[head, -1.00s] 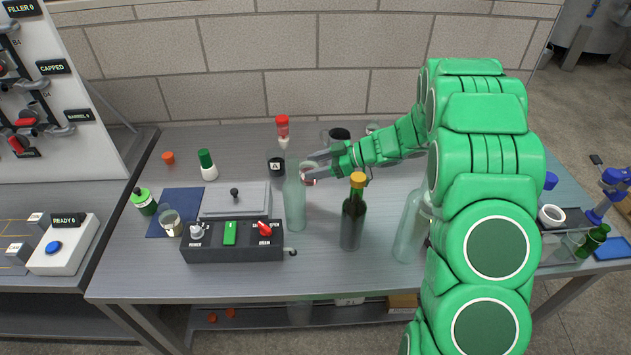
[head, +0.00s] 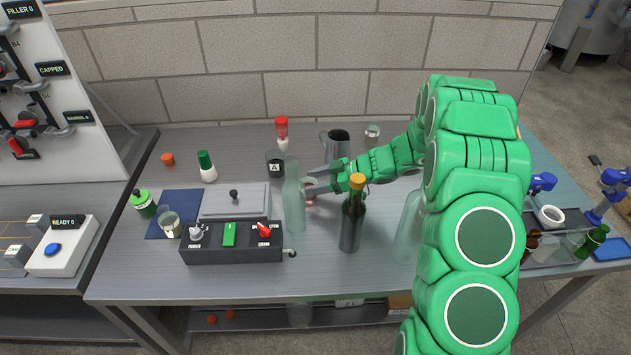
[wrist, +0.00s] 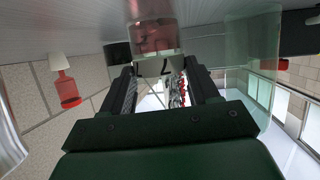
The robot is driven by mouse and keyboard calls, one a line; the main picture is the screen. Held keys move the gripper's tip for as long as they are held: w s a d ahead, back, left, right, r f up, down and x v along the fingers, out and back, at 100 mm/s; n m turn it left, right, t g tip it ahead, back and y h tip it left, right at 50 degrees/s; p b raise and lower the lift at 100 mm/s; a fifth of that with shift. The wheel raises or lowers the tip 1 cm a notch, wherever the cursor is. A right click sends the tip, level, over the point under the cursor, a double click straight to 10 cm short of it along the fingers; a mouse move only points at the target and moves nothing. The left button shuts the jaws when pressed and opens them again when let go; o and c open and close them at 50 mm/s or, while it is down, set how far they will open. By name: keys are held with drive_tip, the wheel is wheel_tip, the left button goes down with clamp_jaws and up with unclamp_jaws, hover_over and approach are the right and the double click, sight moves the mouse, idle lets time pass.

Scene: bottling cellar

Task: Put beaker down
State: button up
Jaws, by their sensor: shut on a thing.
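My gripper (head: 309,181) is shut on a clear beaker (head: 310,201) with pinkish contents. It is just right of the clear bottle (head: 294,205), low over the table (head: 260,290). In the wrist view the beaker (wrist: 155,42) sits between the two fingers (wrist: 158,90), with dark marks near its rim. That view appears upside down, and the table surface seems close to the beaker's base. I cannot tell whether it touches. The bottle and fingers partly hide the beaker in the head view.
A dark bottle with an orange cap (head: 352,220) stands in front right of my gripper. A control box (head: 232,241) stands front left.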

drive_tip(key=o, duration=1.1)
drive_tip(key=shift+r, duration=0.1)
drive_tip(key=shift+v, duration=6)
